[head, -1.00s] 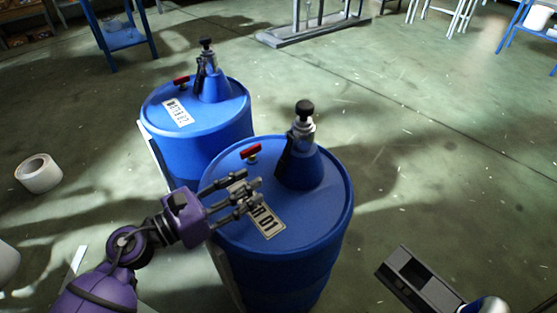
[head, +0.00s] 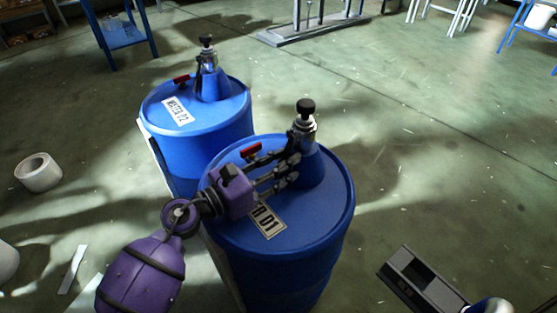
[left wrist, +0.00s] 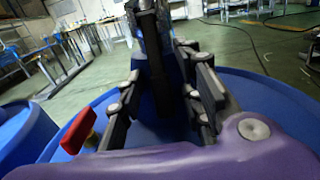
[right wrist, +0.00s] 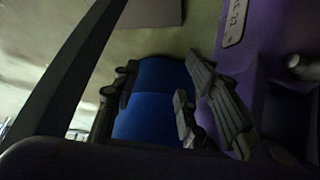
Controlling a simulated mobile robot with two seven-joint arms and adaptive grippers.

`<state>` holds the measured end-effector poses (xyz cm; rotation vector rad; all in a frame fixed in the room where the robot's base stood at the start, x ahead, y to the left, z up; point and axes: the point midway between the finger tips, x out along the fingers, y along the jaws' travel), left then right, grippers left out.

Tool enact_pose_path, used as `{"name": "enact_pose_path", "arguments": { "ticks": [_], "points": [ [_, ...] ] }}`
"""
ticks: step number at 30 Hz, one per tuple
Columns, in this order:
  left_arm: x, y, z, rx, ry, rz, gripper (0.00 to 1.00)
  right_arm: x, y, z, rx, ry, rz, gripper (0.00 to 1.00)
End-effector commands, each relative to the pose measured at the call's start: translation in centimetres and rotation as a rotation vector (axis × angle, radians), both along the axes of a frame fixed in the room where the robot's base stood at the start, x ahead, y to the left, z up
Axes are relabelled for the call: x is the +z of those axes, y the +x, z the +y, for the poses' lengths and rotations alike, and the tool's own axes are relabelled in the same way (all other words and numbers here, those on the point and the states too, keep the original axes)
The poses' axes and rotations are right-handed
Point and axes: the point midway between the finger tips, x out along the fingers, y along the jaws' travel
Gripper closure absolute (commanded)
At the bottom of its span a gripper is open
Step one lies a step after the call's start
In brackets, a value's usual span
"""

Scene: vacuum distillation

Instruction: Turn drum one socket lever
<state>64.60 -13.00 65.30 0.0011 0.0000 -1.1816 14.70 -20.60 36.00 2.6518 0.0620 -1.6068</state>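Drum one (head: 325,225) is the nearer blue drum, its label partly covered by my left gripper. Its socket (head: 304,122) stands on a blue cone and has a black knob on top. My left gripper (head: 290,170) is at the cone's left side, over the lever's place, and hides most of the lever in the head view. In the left wrist view, the dark upright lever (left wrist: 152,60) stands between the two spread fingers, with gaps visible. In the right wrist view, my right gripper (right wrist: 148,105) has its fingers apart, with blue drum surface beyond.
A second blue drum (head: 190,150) with a similar socket stands behind left. A red handle (head: 250,150) sits on drum one's top close to my left gripper.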

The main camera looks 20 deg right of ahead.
Motion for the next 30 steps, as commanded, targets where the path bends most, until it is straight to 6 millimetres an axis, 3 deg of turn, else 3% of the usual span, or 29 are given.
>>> {"name": "enact_pose_path", "arguments": {
  "ticks": [1, 6, 20, 26, 30],
  "points": [
    [0.0, 0.0, 0.0, 0.0, 0.0, 0.0, 0.77, 0.0, 0.0, 0.0, 0.0, 0.0, 0.0, 0.6],
    [0.0, 0.0, 0.0, 0.0, 0.0, 0.0, 0.99, 0.0, 0.0, 0.0, 0.0, 0.0, 0.0, 0.6],
    [0.3, -0.1, 0.1, 0.0, 0.009, 0.006, 1.0, 0.7, 0.2, 0.0, 0.0, -0.001, -0.006, 0.6],
    [1.1, -0.2, 0.3, -0.002, 0.056, 0.024, 1.0, 3.3, 0.7, 0.0, -0.001, 0.0, -0.028, 0.6],
    [1.7, -0.3, 0.6, -0.002, 0.116, 0.046, 1.0, 6.3, 1.4, 0.0, -0.002, 0.0, -0.052, 0.6]
  ]
}}
